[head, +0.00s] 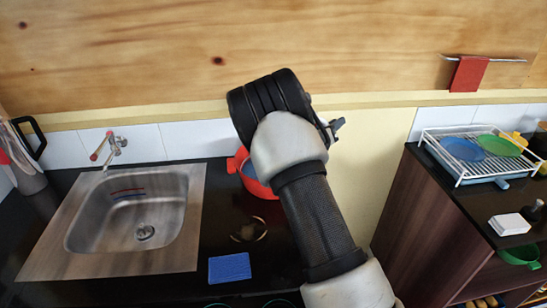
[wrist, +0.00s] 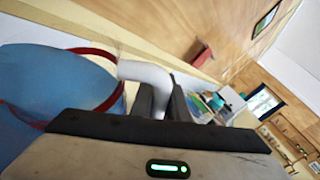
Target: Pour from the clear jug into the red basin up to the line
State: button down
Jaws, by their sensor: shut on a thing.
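The red basin (head: 262,188) stands on the dark counter by the back wall in the head view, partly behind my arm. Some blue shows inside it; its line cannot be seen. In the wrist view my gripper (wrist: 166,104) is shut on a pale, curved handle (wrist: 142,72), which seems to be the clear jug's. A large blue area (wrist: 50,75) with red curved edges fills the left of that view; I cannot tell how much is jug, basin or liquid. In the head view my arm hides the jug and most of the gripper.
A steel sink (head: 128,215) with a tap (head: 108,147) is at the left. A blue sponge (head: 230,268) and a dark round item (head: 248,230) lie in front of the basin. A white dish rack (head: 480,155) with plates stands on the right cabinet, beyond a gap.

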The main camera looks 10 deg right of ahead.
jog(key=shift+w+a+r+n+t+h+p, duration=0.1)
jog(key=shift+a+r+n+t+h+p, duration=0.2)
jog(key=shift+r, duration=0.4)
jog(key=shift+w+a+r+n+t+h+p, duration=0.1)
jog(key=shift+a+r+n+h+p, duration=0.2)
jog(key=shift+r, duration=0.35)
dwell(0.6)
jog(key=shift+a+f+n+t+h+b, duration=0.35)
jog(key=shift+a+n+b, duration=0.25)
jog(key=shift+n+b, duration=0.2)
dwell(1.5)
jog(key=shift+w+a+r+n+t, duration=0.1)
jog(key=shift+a+n+t, duration=0.25)
jog(key=shift+n, duration=0.05)
dwell(1.4)
jog(key=shift+h, duration=0.25)
jog(key=s+d+f+m+g+y+b, duration=0.1)
jog(key=d+f+m+g+y+b, duration=0.2)
jog(key=d+f+m+y+b, duration=0.3)
notch_tip(320, 180, down, 3)
jog(key=shift+s+d+r+m+g+b, duration=0.15)
jog(key=shift+s+d+m+g+b, duration=0.2)
jog(key=shift+d+m+b, duration=0.8)
